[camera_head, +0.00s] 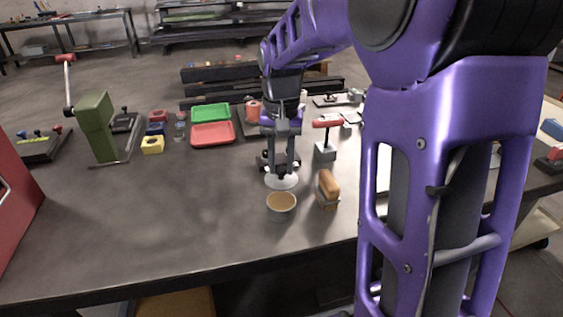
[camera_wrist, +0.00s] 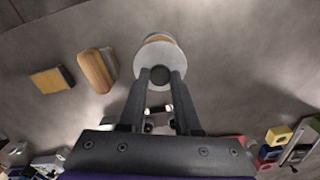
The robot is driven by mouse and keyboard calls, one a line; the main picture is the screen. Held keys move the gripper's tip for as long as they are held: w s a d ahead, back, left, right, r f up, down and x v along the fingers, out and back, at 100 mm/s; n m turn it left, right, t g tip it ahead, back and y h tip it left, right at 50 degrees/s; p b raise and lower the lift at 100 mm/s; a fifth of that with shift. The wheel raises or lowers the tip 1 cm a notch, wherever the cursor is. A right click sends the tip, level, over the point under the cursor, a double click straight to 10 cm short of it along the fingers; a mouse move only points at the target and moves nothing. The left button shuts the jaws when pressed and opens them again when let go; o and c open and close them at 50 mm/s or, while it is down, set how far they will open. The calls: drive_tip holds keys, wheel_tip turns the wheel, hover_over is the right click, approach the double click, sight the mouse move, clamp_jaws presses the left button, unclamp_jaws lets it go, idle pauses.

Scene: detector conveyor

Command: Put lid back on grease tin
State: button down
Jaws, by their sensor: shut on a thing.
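My gripper (camera_head: 281,170) points down over the table and is shut on the dark knob of a pale round lid (camera_head: 282,182). The lid looks level. The grease tin (camera_head: 281,208) stands open and upright just in front of the lid in the head view, with tan grease inside. In the wrist view my gripper (camera_wrist: 159,74) holds the lid (camera_wrist: 160,54), which hides most of the tin; only a strip of the tin (camera_wrist: 156,37) shows beyond it. The lid and tin are apart; the exact height of the gap is hard to tell.
A wooden-backed brush (camera_head: 329,187) lies right of the tin, and shows in the wrist view (camera_wrist: 98,70) near a yellow-tan block (camera_wrist: 50,80). A red-handled tool (camera_head: 326,140) stands behind it. Red (camera_head: 213,133) and green trays (camera_head: 210,112) lie back left. The table's front left is clear.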

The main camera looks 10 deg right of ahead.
sight(281, 178)
wheel_tip(281, 178, down, 4)
drive_tip(key=b, duration=0.3)
drive_tip(key=shift+f, duration=0.1)
drive_tip(key=shift+f+b, duration=0.6)
drive_tip(key=shift+f, duration=0.3)
drive_tip(key=shift+p, duration=0.3)
idle(0.4)
drive_tip(key=shift+f, duration=0.15)
idle(1.5)
drive_tip(key=shift+c, duration=0.2)
unclamp_jaws()
